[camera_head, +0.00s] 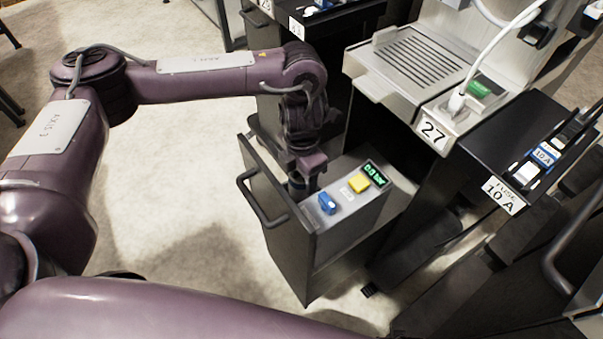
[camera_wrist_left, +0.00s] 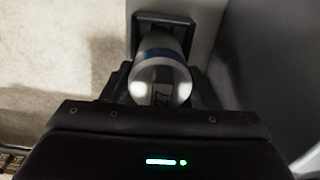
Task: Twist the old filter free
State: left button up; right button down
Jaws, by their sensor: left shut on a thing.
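My left gripper (camera_head: 305,185) points down into the open pull-out drawer (camera_head: 330,245) below the dispenser. It is shut on the old filter, a round grey-white canister with a blue band (camera_wrist_left: 162,72), which shows between the fingers in the left wrist view. The filter carries a label that seems to read 27. In the head view only a dark part of the filter shows under the gripper; its lower end is hidden in the drawer. A purple arm link of mine crosses the bottom of the head view; my right gripper is not in view.
The dispenser marked 27 (camera_head: 433,132) stands behind. A fuse shelf marked 10 A (camera_head: 503,195) is at right. The floor at left is clear.

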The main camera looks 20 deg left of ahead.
pick_arm(q)
jog(key=shift+m, duration=0.4)
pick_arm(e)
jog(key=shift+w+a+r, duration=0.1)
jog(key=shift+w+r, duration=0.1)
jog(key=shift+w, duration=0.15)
pick_arm(q)
jog(key=o, duration=1.2)
jog(key=shift+r, duration=0.3)
notch_tip(320, 180, up, 7)
jog(key=shift+r+p, duration=0.2)
jog(key=shift+p, duration=0.95)
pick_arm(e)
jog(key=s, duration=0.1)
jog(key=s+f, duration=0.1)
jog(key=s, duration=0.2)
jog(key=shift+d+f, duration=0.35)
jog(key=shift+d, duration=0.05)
